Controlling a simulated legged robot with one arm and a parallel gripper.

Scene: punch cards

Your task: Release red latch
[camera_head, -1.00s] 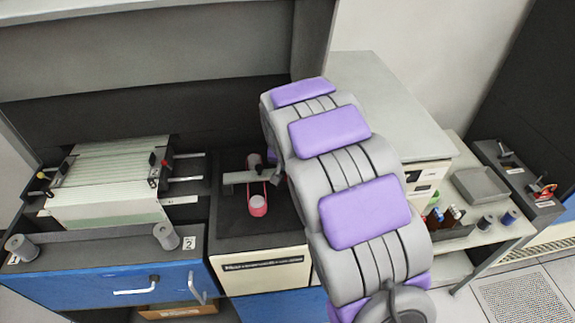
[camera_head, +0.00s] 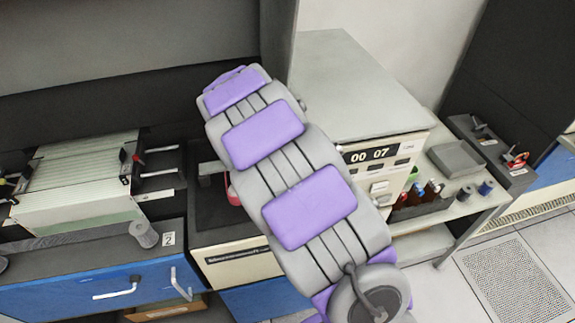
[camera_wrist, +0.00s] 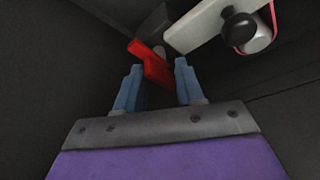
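The red latch (camera_wrist: 152,64) shows in the wrist view as a flat red piece just ahead of my gripper, partly between the fingertips. My gripper (camera_wrist: 159,67) has its two blue fingers apart, one on each side of the latch's near end. I cannot tell whether either finger touches it. In the head view my arm hides the gripper and the latch.
A grey bar with a black knob (camera_wrist: 238,27) and a pink-red loop (camera_wrist: 273,14) lie right of the latch. A card rack (camera_head: 80,185) stands left, a grey cabinet (camera_head: 365,90) and bottle tray (camera_head: 420,203) right.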

